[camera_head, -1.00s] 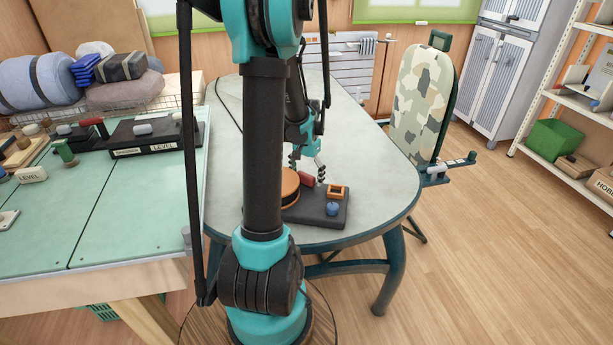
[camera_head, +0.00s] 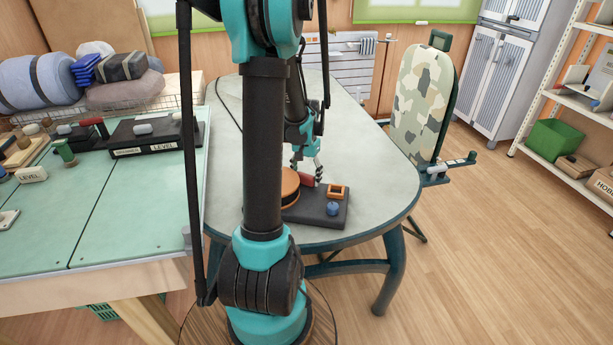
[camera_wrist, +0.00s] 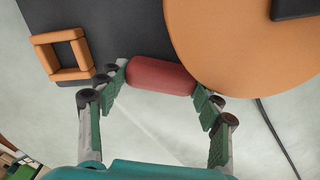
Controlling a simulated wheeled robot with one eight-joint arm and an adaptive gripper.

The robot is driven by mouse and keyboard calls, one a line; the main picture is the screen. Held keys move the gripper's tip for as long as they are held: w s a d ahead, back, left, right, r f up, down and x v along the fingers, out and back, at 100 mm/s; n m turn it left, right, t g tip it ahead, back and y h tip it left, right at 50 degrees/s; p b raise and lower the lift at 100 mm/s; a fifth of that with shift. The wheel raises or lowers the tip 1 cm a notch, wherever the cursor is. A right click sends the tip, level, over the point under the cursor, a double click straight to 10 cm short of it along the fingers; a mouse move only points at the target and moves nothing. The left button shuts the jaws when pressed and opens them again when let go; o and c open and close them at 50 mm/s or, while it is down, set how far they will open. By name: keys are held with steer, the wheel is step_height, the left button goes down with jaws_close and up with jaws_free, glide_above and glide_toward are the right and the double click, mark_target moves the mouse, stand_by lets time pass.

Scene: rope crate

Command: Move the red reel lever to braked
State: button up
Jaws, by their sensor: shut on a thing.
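The red reel lever (camera_wrist: 160,75) lies between the fingertips of my gripper (camera_wrist: 160,82) in the wrist view. The fingers touch its two ends, one at each side. In the head view the red lever (camera_head: 307,179) shows beside the orange reel (camera_head: 290,186), with my gripper (camera_head: 306,170) at it. The orange reel (camera_wrist: 250,45) fills the upper right of the wrist view. Reel and lever are on a dark base (camera_head: 318,218) on the table. My arm hides the left part of the base. No braked marking is readable.
An orange square frame (camera_head: 338,191) and a blue knob (camera_head: 333,209) are on the dark base. The pale table (camera_head: 375,200) is clear to the right. A green-topped workbench (camera_head: 130,220) with several tools stands to the left.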

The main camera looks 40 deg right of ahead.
mark_target(306, 174)
steer(key=o, duration=1.2)
steer(key=shift+c, duration=0.2)
step_height(306, 174, up, 12)
stand_by(0.4)
